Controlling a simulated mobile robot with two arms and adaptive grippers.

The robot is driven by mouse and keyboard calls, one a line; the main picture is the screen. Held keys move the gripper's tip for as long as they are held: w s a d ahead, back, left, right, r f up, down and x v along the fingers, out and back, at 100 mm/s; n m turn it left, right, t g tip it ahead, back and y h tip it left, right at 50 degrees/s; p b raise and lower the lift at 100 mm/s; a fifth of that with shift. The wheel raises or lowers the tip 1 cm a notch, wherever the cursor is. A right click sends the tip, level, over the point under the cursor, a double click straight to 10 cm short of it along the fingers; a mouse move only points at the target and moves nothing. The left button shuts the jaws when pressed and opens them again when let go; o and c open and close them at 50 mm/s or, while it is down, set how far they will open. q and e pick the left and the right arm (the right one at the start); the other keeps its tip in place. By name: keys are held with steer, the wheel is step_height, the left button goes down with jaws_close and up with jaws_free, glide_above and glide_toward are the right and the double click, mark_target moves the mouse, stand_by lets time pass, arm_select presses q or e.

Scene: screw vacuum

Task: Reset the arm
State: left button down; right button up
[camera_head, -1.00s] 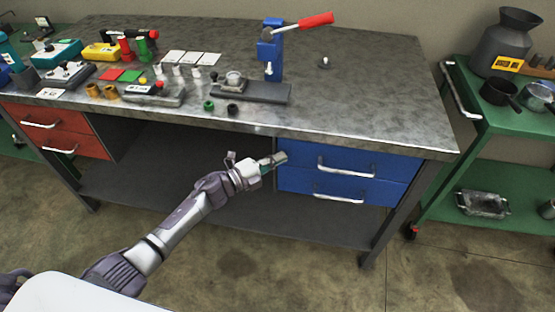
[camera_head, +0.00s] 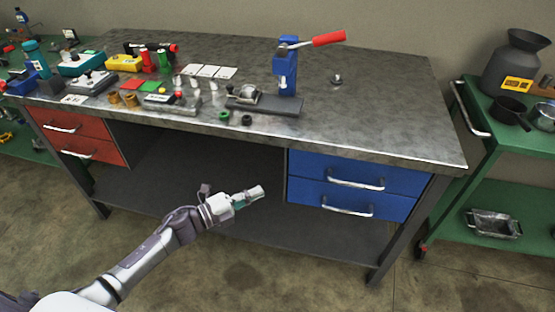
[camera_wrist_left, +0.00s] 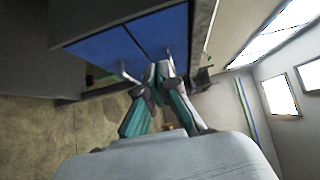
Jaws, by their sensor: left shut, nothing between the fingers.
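My left gripper (camera_head: 249,196) is shut and empty, in front of the bench's open lower space. It is apart from the blue drawers (camera_head: 357,185), to the left of them and lower. The left wrist view shows its closed fingers (camera_wrist_left: 163,72) with the blue drawers (camera_wrist_left: 120,45) behind them. My left arm comes in from the lower left in the head view. My right gripper is not in view.
The workbench (camera_head: 390,120) carries a press with a red handle (camera_head: 328,39) and several small parts and tools. Red drawers (camera_head: 75,138) are at its left. A green cart (camera_head: 500,150) with pots stands at the right. Floor in front is clear.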

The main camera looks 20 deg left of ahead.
arm_select(q)
steer(key=s+a+f+n+g+y+p, duration=0.1)
steer(key=s+a+f+n+y, duration=0.3)
steer(key=f, duration=0.4)
steer(key=s+a+f+n+g+y+p, duration=0.1)
steer(key=s+f+n+y+p, duration=0.2)
steer(key=f+n, duration=0.45)
steer(key=s+a+f+n+g+y, duration=0.1)
steer(key=s+a+f+n+y, duration=0.25)
steer(key=s+f, duration=0.45)
steer(key=s+d+f+n+g+p, duration=0.1)
steer(key=s+f, duration=0.4)
steer(key=s, duration=0.5)
steer(key=s+d+f+n+g+y, duration=0.1)
steer(key=s+f+n+g, duration=0.4)
steer(key=s, duration=0.5)
steer(key=s+d+f+n+g+p, duration=0.1)
steer(key=s+d+f+n+g, duration=0.2)
steer(key=s, duration=0.8)
step_height(320, 180, down, 2)
steer(key=shift+d+f+y+p, duration=0.1)
steer(key=shift+d+y+p, duration=0.2)
steer(key=shift+y, duration=0.05)
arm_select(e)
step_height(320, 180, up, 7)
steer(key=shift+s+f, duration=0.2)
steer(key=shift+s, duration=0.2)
arm_select(q)
steer(key=shift+s, duration=0.1)
